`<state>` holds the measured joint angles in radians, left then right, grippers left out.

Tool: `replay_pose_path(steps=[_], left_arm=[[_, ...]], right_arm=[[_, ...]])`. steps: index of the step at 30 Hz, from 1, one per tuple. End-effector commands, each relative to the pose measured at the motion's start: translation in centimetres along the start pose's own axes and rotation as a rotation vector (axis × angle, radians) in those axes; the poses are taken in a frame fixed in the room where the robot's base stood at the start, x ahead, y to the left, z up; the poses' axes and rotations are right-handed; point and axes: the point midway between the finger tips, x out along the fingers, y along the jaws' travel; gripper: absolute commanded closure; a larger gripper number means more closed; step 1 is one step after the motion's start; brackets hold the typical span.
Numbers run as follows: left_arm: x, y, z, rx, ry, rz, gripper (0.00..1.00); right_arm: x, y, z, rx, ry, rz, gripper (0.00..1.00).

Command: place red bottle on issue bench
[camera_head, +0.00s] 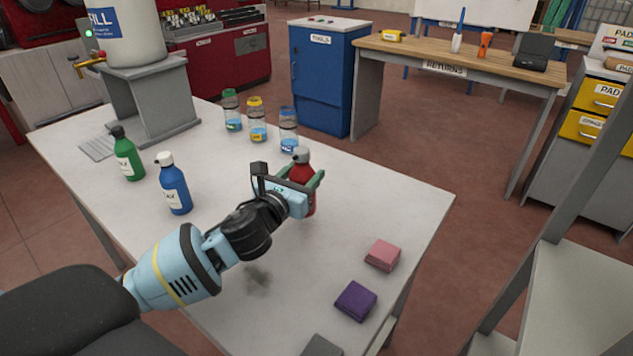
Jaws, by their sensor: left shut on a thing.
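The red bottle (301,184) has a grey-white cap and stands upright over the right half of the white-topped table (230,185). My left gripper (300,176) is shut on it, with a green finger on each side of its upper part. The gripper's wrist hides some of the bottle, and I cannot tell whether its base touches the tabletop. No sign reading "issue" is legible, so I cannot tell which surface is the issue bench.
A green bottle (127,156), a blue bottle (174,186) and three jars (257,122) stand on the table. A purple pad (355,301) and a pink pad (382,255) lie near its right edge. A blue tools cabinet (322,85) and a wooden returns bench (450,60) stand behind.

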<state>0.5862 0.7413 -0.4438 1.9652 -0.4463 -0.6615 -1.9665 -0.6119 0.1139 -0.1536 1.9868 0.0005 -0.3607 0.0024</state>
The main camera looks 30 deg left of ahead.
Motion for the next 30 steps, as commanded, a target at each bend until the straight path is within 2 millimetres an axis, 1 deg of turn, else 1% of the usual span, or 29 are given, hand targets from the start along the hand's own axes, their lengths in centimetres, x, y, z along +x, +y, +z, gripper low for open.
replay_pose_path(steps=[1, 3, 6, 14, 17, 18, 21, 24, 30], left_arm=[[0.9, -0.5, 0.2, -0.003, -0.005, 0.0, 0.83], [1.8, -0.9, 0.0, -0.002, -0.004, -0.001, 0.83], [2.6, -1.2, -0.1, -0.001, -0.003, 0.0, 0.83], [3.0, -1.4, -0.2, 0.001, -0.003, 0.0, 0.83], [3.7, -1.8, -0.2, -0.002, -0.003, -0.001, 0.83], [3.6, -1.8, -1.1, -0.002, 0.002, -0.001, 0.83], [3.5, -1.8, -2.9, -0.002, 0.005, -0.001, 0.83], [3.5, -1.8, -3.9, -0.001, 0.003, -0.001, 0.83], [3.5, -1.7, -3.8, 0.001, -0.003, -0.001, 0.83]], right_arm=[[0.0, 0.0, 0.0, 0.0, 0.001, 0.0, 0.64], [0.0, 0.0, 0.0, 0.0, 0.0, 0.0, 0.64], [0.0, 0.0, 0.0, 0.0, 0.001, 0.0, 0.64], [0.1, 0.1, -0.3, -0.001, 0.008, 0.001, 0.64], [0.2, 0.1, -0.5, -0.001, 0.01, 0.001, 0.64], [0.2, 0.1, -0.1, 0.0, 0.005, 0.0, 0.64], [0.5, 0.0, 0.4, 0.002, -0.003, -0.001, 0.64], [0.6, 0.0, 0.7, 0.002, -0.008, -0.001, 0.64], [0.7, 0.0, 0.5, 0.003, -0.005, -0.001, 0.64]])
